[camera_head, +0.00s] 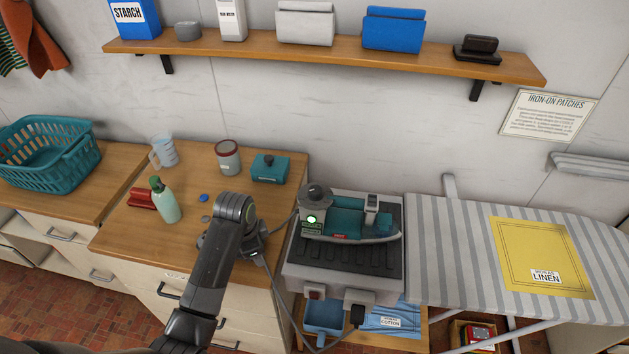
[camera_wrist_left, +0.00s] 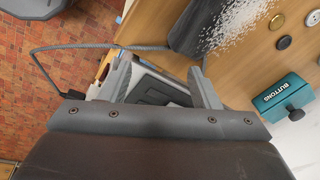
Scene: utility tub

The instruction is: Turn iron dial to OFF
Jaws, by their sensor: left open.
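The teal and grey iron (camera_head: 350,222) rests on a dark ribbed pad on a grey stand (camera_head: 300,272). A round grey knob-like part (camera_head: 316,192) sits at its left end, above a lit green spot (camera_head: 311,219). I cannot read the dial's setting. My left gripper (camera_head: 252,238) is over the counter's right edge, left of the iron and apart from it. In the left wrist view its two fingers (camera_wrist_left: 161,88) are open with nothing held between them; part of the dark pad shows beyond. The iron's dial is not clear there. My right gripper is not in view.
A grey cord (camera_head: 275,290) runs beside my left gripper to a plug on the stand. A teal buttons box (camera_head: 270,168), a tin (camera_head: 228,157) and a green bottle (camera_head: 164,201) stand on the counter. A striped ironing board (camera_head: 450,250) lies to the right.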

